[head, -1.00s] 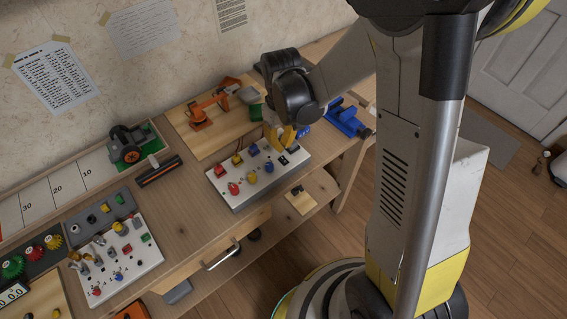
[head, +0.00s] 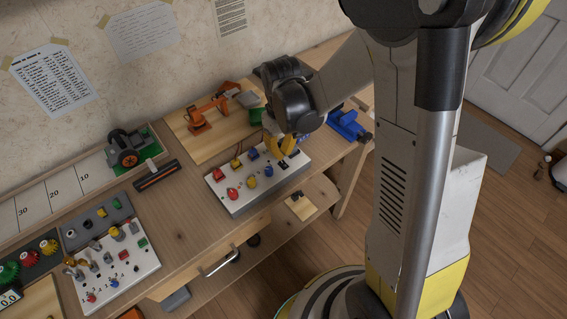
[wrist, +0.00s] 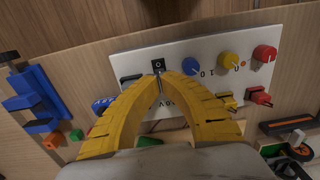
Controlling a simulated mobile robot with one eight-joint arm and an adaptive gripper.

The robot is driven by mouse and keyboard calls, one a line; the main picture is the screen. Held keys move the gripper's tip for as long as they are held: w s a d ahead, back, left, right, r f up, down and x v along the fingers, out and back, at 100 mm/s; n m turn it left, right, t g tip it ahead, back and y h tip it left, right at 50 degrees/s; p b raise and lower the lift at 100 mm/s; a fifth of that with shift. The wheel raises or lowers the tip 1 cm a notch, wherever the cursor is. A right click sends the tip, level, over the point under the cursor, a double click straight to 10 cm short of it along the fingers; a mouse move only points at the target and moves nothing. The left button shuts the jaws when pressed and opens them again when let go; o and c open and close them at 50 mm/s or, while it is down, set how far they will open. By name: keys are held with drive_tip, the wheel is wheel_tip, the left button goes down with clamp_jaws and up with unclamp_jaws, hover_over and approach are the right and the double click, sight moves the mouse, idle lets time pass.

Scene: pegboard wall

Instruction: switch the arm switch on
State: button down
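A white control panel (head: 236,207) with coloured knobs and switches sits on the workbench; it also shows in the wrist view (wrist: 222,50). A small black switch marked "O" (wrist: 158,64) is near the panel's edge in the wrist view; I take it for the arm switch. My gripper (wrist: 160,76) has its yellow fingers arched together, tips meeting, with nothing seen between them. The tips appear right at the switch; whether they touch it I cannot tell. In the head view my gripper (head: 288,150) is over the panel's right end. An orange model arm (head: 212,107) stands behind the panel.
Blue (wrist: 191,66), yellow (wrist: 229,61) and red (wrist: 265,54) knobs stand along the panel. A blue vise (head: 345,123) is to the right. Another switch panel (head: 120,268) is at the left.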

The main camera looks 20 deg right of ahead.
sight(282, 162)
drive_tip(key=shift+f+b, duration=1.55)
drive_tip(key=shift+f, duration=0.3)
idle(1.1)
drive_tip(key=shift+r, duration=0.1)
drive_tip(key=shift+r+p, duration=2.6)
drive_tip(key=shift+r, duration=0.85)
drive_tip(key=shift+r, duration=0.3)
drive_tip(key=s+r+m+t, duration=0.3)
drive_tip(key=s+r+t, duration=0.4)
drive_tip(key=s+r, duration=0.5)
drive_tip(key=shift+s+r+m, duration=0.3)
drive_tip(key=shift+s+r, duration=0.1)
drive_tip(key=shift+r, duration=1.5)
